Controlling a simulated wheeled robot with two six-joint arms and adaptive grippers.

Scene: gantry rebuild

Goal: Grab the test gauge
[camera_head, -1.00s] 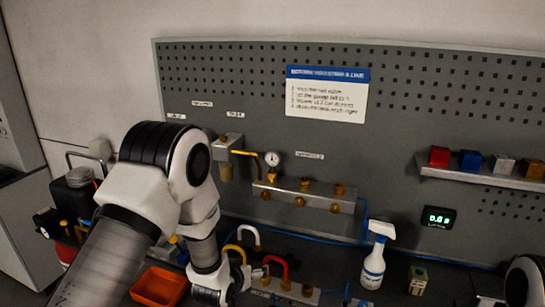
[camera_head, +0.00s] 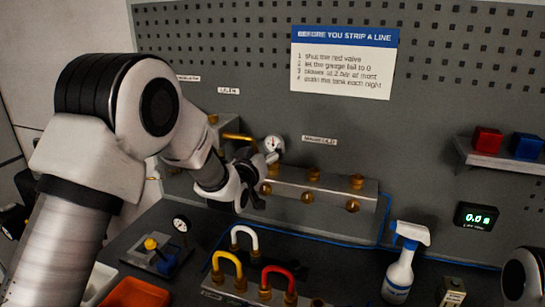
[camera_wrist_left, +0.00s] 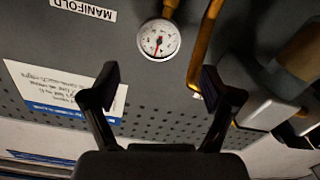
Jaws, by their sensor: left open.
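A round white-faced gauge (camera_head: 273,145) is mounted at the left end of the brass-fitted manifold (camera_head: 330,189). A second, similar gauge (camera_head: 181,223) stands on the bench beside a yellow knob; I cannot tell from any label which is the test gauge. My left gripper (camera_head: 258,178) is at the manifold's left end, just below the mounted gauge. In the left wrist view, the left gripper (camera_wrist_left: 160,82) is open and empty. The mounted gauge (camera_wrist_left: 160,40) with its red needle shows beyond and between the fingertips, apart from them. My right gripper is not in view.
A yellow pipe (camera_wrist_left: 203,45) runs close beside the mounted gauge. Below are white, yellow and red (camera_head: 280,277) curved handles, an orange tray (camera_head: 136,293) and a spray bottle (camera_head: 402,268). A shelf with coloured blocks (camera_head: 487,140) is at right.

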